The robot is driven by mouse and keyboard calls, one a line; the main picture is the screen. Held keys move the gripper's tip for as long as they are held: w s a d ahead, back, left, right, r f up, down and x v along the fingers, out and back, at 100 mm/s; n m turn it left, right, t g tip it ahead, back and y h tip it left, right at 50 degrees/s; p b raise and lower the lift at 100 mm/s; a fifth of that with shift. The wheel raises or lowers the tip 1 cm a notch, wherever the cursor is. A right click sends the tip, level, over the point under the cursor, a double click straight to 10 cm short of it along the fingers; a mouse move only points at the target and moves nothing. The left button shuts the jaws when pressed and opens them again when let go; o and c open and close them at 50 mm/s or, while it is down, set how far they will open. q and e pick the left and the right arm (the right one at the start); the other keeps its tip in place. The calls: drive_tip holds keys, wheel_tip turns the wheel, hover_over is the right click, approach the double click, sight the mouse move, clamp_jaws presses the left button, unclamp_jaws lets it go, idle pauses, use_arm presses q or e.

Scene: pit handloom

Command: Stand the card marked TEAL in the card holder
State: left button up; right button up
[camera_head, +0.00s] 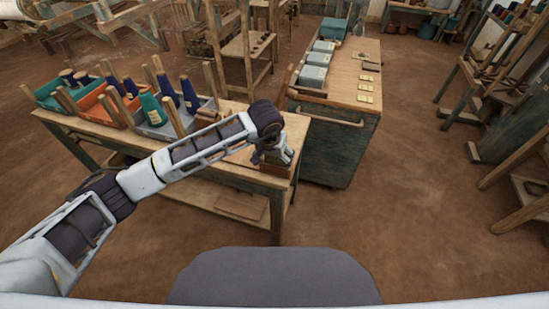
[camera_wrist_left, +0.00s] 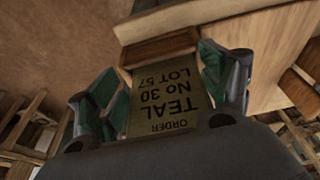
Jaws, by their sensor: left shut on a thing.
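The card marked TEAL (camera_wrist_left: 163,103) is pinched between the fingers of my left gripper (camera_wrist_left: 160,82) in the left wrist view. Its text reads ORDER, TEAL, No 30, LOT 57 and is upside down there. A wooden block that looks like the card holder (camera_wrist_left: 160,47) lies just past the card's far edge. I cannot tell whether the card's edge is in it or only close to it. In the head view my left gripper (camera_head: 279,156) is over the right end of the wooden bench (camera_head: 219,175), and the card is hidden there. My right gripper is not in view.
Trays with thread cones, one of them orange (camera_head: 97,112), stand on the bench's left part. A cart (camera_head: 340,128) with grey boxes (camera_head: 313,76) and several small yellow cards (camera_head: 365,98) stands behind to the right. Floor (camera_head: 400,220) at the right front is clear.

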use_arm(q)
drive_tip(key=o, duration=0.9)
drive_tip(key=shift+o, duration=0.2)
drive_tip(key=v, duration=1.2)
drive_tip(key=shift+d, duration=0.1)
